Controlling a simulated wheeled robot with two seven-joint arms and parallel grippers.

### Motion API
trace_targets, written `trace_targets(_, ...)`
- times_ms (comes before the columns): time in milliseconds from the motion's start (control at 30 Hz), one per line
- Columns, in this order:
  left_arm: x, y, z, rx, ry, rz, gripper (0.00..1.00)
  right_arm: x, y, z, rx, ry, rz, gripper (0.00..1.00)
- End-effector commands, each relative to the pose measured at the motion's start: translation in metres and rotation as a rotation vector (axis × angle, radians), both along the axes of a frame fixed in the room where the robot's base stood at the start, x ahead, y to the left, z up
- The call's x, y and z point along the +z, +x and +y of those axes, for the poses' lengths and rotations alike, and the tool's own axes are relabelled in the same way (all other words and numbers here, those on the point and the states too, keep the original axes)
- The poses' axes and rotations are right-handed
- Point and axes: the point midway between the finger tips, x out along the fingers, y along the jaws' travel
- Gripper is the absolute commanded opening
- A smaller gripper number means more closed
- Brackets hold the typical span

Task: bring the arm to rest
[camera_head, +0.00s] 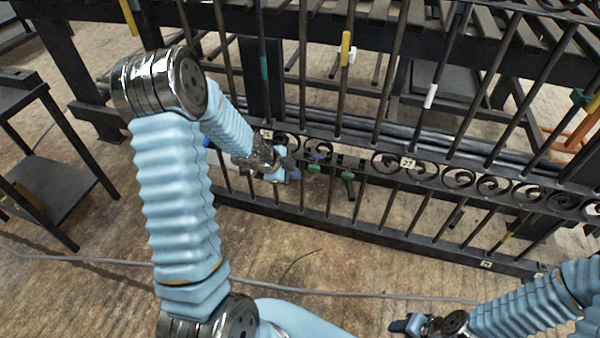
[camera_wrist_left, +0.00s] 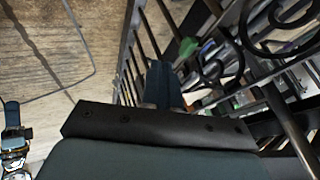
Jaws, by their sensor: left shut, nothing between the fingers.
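My left arm comes in from the left in light blue sleeves and reaches out to the gate (camera_head: 405,168). My left gripper (camera_head: 290,170) is at the gate's scroll band, close to the bars. In the left wrist view its blue-grey fingers (camera_wrist_left: 162,85) lie together, shut and empty, with bars and scrolls just beyond. I cannot tell whether it touches the gate. My right gripper (camera_head: 402,326) is low at the right, over the floor and apart from the gate. Its fingers are too small to read.
Green pieces (camera_head: 314,168) sit by the scrolls beside the left gripper. A yellow piece (camera_head: 346,50) and a white piece (camera_head: 430,96) are on bars. A dark table (camera_head: 45,180) stands at the left. A cable (camera_head: 100,262) crosses the otherwise open floor before the gate.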

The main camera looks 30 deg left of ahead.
Motion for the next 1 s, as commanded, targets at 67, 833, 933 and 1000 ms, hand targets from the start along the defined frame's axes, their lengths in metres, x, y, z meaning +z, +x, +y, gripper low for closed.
trace_targets(67, 0.012, -0.007, 0.004, 0.001, 0.001, -0.001, 0.00, 0.005, 0.000, 0.000, 0.001, 0.001, -0.001, 0.45)
trace_targets(833, -0.077, -0.063, -0.138, 0.487, -0.446, 0.372, 0.00, 0.006, 0.000, 0.000, 0.001, 0.001, 0.000, 0.45)
trace_targets(933, -0.108, -0.102, -0.177, 0.706, -0.519, 0.545, 0.00, 0.006, 0.000, 0.000, 0.001, 0.001, 0.000, 0.45)
trace_targets(1000, -0.125, -0.131, -0.198, 0.846, -0.536, 0.653, 0.00, 0.006, 0.000, 0.000, 0.001, 0.001, 0.000, 0.45)
